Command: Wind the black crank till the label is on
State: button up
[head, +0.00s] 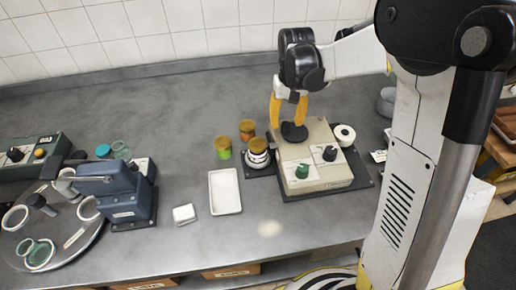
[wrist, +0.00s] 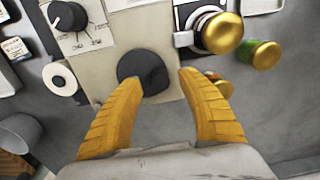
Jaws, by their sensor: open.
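The beige labelling machine (head: 325,174) stands on the counter. Its black crank (head: 293,132) is a round black disc with a raised part, at the machine's back left corner; it also shows in the wrist view (wrist: 135,66). My gripper (head: 288,113) points down just above the crank. In the wrist view its yellow fingers (wrist: 158,82) are apart, with the crank between and just beyond the tips; I cannot tell if they touch it. A gold-lidded jar (head: 257,144) sits in the holder at the machine's left side. Whether it bears a label is unclear.
A white roll (head: 345,133) is at the machine's right. A green knob (head: 302,171) and a black knob (head: 329,154) are on its top. A green jar (head: 223,149) and an amber jar (head: 247,133) stand near the holder. A white tray (head: 225,192) lies left.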

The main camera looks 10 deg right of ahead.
jog(key=shift+r+p, duration=1.8)
jog(key=shift+r, duration=1.15)
jog(key=shift+s+r, duration=0.3)
jog(key=s+r+t+b, duration=0.2)
jog(key=s+t, duration=0.1)
jog(key=s, duration=0.6)
jog(key=s+r+t+b, duration=0.1)
jog(key=s+t+b, duration=0.2)
jog(key=s, duration=0.7)
jog(key=shift+s+r+t, duration=0.15)
jog(key=shift+r+t, duration=0.25)
jog(key=shift+t, duration=0.2)
